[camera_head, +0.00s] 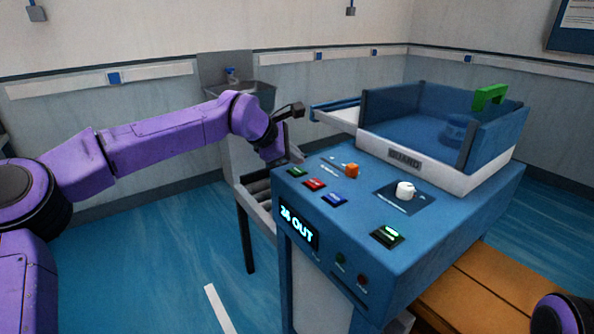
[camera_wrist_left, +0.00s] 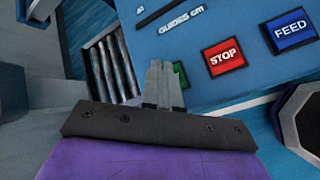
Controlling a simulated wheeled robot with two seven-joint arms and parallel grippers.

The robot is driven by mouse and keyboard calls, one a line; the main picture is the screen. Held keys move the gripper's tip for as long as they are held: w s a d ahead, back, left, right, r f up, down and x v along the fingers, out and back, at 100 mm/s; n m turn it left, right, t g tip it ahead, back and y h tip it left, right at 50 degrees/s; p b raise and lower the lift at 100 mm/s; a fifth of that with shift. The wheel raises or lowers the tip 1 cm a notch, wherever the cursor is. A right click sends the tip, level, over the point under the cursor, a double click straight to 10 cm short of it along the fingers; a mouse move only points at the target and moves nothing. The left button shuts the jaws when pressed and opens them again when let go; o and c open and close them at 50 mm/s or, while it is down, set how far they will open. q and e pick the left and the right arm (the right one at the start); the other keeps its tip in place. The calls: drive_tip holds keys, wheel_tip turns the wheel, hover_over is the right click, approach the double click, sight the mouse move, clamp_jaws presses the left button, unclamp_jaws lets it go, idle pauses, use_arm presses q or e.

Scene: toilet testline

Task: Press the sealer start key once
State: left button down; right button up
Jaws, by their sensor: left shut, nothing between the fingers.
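The sealer (camera_head: 440,210) is a blue machine with a sloping-looking top panel. Its green key (camera_head: 296,172) sits at the panel's left corner, beside the red STOP key (camera_head: 314,184) and the blue FEED key (camera_head: 334,199). My left gripper (camera_head: 284,156) is at that corner, close to the green key. In the left wrist view the shut, empty fingers (camera_wrist_left: 160,78) partly cover the green key (camera_wrist_left: 181,75), so its label is hidden. STOP (camera_wrist_left: 223,57) and FEED (camera_wrist_left: 289,30) lie to the right. I cannot tell whether the fingertips touch the key. My right gripper is out of view.
The panel also has an orange knob (camera_head: 351,170), a white dial (camera_head: 405,190) and a green-lit switch (camera_head: 387,236). A lit display (camera_head: 297,227) reads "24 OUT". A blue-walled guard (camera_head: 415,112) stands behind. A roller conveyor (camera_head: 258,190) is at left.

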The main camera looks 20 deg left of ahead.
use_arm(q)
drive_tip(key=shift+f, duration=0.15)
drive_tip(key=shift+f, duration=0.3)
idle(0.3)
